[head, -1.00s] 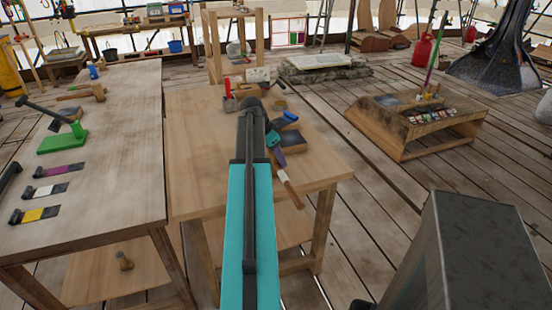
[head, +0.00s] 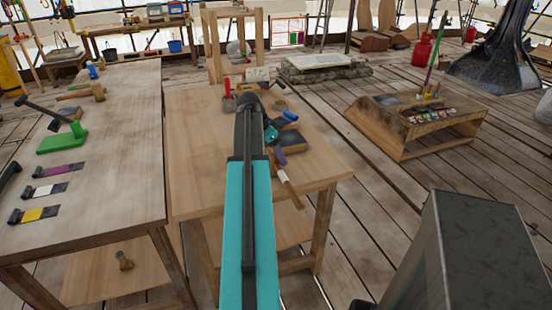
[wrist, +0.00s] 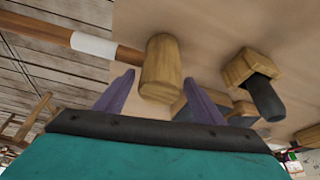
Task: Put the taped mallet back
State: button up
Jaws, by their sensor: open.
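The taped mallet (wrist: 161,68) has a wooden head and a brown handle with a white tape band (wrist: 94,46). In the head view its handle (head: 289,187) sticks out over the front right edge of the near wooden table (head: 215,180). My gripper (wrist: 159,78) is open, its two purple fingers on either side of the mallet head in the wrist view. I cannot tell whether they touch it. In the head view my arm partly hides the gripper and mallet head. On the left table (head: 120,150) lie dark pieces with purple (head: 66,169), white (head: 48,189) and yellow (head: 38,213) patches.
A wooden block with a dark peg (wrist: 258,80) is near the right finger. A blue-handled tool (head: 290,117) and other tools crowd the near table. The left table holds a green stand (head: 62,140) and another wooden mallet (head: 97,92). The left table's front right is clear.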

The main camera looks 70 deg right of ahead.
jog(key=b+v, duration=0.1)
jog(key=v, duration=0.9)
jog(key=shift+r, duration=0.2)
jog(key=shift+w, duration=0.1)
dwell(0.4)
jog(key=shift+r, duration=0.1)
